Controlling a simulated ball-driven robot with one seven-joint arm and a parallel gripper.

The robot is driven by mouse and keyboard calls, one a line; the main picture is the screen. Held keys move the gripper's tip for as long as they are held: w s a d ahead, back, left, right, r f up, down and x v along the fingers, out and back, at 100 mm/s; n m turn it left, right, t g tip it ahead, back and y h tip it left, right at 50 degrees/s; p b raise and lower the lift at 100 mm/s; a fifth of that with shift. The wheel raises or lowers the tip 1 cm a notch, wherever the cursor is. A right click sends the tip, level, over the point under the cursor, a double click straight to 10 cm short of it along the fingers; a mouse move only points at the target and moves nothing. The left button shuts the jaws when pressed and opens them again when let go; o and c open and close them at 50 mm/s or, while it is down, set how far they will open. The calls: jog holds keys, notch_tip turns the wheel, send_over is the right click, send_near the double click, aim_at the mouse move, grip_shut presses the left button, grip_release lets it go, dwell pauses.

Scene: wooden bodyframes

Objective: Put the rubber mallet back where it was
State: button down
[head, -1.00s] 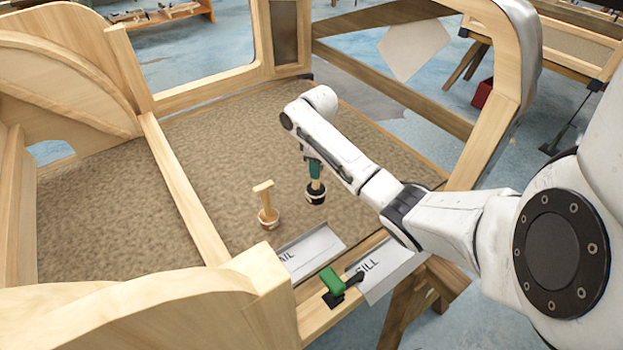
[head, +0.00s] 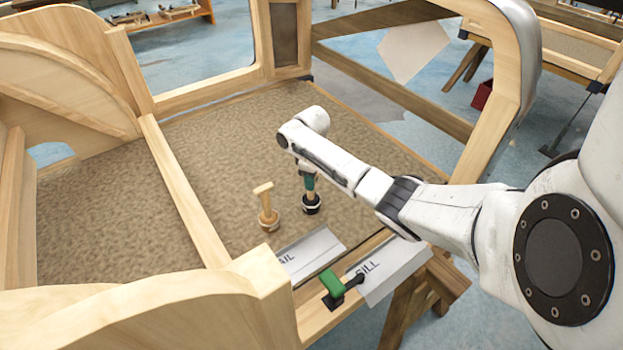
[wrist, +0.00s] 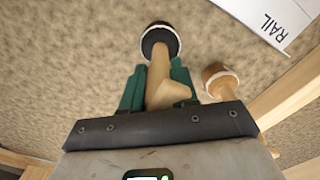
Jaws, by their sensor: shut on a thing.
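The rubber mallet (head: 311,204) has a black head with a pale band and a wooden handle, and stands head down. My gripper (head: 308,182) has teal fingers shut on its handle. In the wrist view, the mallet's black head (wrist: 160,38) lies beyond the fingertips of my gripper (wrist: 158,68). The mallet is at or just above the brown carpeted floor (head: 215,150); I cannot tell if it touches. A second mallet (head: 268,212) with a tan head stands upright just left of it; it also shows in the wrist view (wrist: 221,84).
A sheet marked RAIL (head: 312,254) and a sheet marked SILL (head: 388,268) lie at the near edge. A green-handled clamp (head: 333,284) sits on the near wooden sill. A wooden beam (head: 183,190) runs along the left. The carpet behind the mallets is clear.

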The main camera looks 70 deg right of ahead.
jog(key=c, duration=0.9)
grip_release()
jog(key=shift+o, duration=0.2)
notch_tip(320, 180, up, 12)
jog(key=shift+r, duration=0.2)
